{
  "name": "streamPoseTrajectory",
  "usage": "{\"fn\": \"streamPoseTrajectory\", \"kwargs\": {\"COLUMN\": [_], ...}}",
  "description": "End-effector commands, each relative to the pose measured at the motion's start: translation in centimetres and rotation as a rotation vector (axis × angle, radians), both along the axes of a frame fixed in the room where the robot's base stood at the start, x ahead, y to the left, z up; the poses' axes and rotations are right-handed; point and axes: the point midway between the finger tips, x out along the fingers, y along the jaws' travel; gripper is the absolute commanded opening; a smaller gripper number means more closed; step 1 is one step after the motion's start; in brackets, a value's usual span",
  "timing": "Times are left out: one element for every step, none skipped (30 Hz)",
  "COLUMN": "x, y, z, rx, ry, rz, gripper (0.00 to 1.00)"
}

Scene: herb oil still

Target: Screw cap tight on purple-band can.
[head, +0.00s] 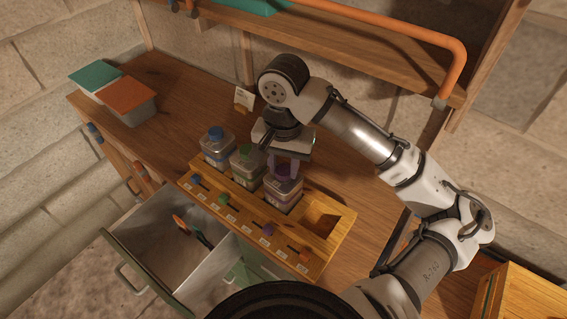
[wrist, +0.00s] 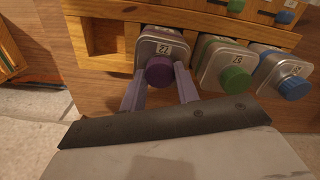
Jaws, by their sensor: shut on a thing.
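The purple-band can (head: 282,193) stands upright in the wooden rack, right of two other cans. In the wrist view the can (wrist: 152,47) shows a numbered label and a round purple cap (wrist: 160,71) on its neck. My gripper (head: 285,170) is above this can, pointing down. In the wrist view the two pale fingers of my gripper (wrist: 161,75) lie on either side of the purple cap, shut on it. The cap's thread is hidden, so I cannot tell how tightly it sits.
A green-capped can (head: 244,165) and a blue-capped can (head: 216,147) stand left in the rack (head: 330,241). An empty slot (head: 321,221) is at right. Coloured knobs line the rack's front. Below, an open drawer (head: 160,240) holds an orange-handled tool. Lidded tubs (head: 128,98) stand far left.

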Motion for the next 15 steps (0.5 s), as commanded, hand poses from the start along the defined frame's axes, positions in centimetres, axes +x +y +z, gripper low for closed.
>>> {"fn": "streamPoseTrajectory", "kwargs": {"x": [0.04, 0.04, 0.04, 0.04, 0.04, 0.04, 0.03, 0.03, 0.03, 0.02, 0.02, 0.02, 0.01, 0.01, 0.01], "y": [-0.01, -0.01, -0.01, -0.01, -0.01, -0.01, -0.01, -0.01, -0.01, -0.01, -0.01, -0.01, 0.00, 0.00, 0.00], "z": [0.01, 0.01, 0.01, 0.01, 0.01, 0.01, 0.01, 0.01, 0.01, 0.01, 0.01, 0.01, 0.01, 0.01, 0.01], "rx": [0.001, 0.001, 0.000, 0.000, 0.000, 0.000, 0.000, 0.000, 0.000, 0.000, 0.000, 0.000, 0.000, 0.000, 0.000], "ry": [-0.001, -0.001, -0.001, -0.001, -0.001, -0.001, -0.001, -0.001, -0.001, -0.001, 0.000, 0.000, 0.000, 0.000, 0.000], "rz": [-0.001, 0.000, 0.000, 0.001, 0.001, 0.001, 0.002, 0.002, 0.002, 0.003, 0.003, 0.003, 0.003, 0.003, 0.004], "gripper": [0.04, 0.04, 0.04, 0.04, 0.34, 0.39, 0.43, 0.47, 0.52, 0.56, 0.56, 0.56, 0.56, 0.56, 0.56]}}
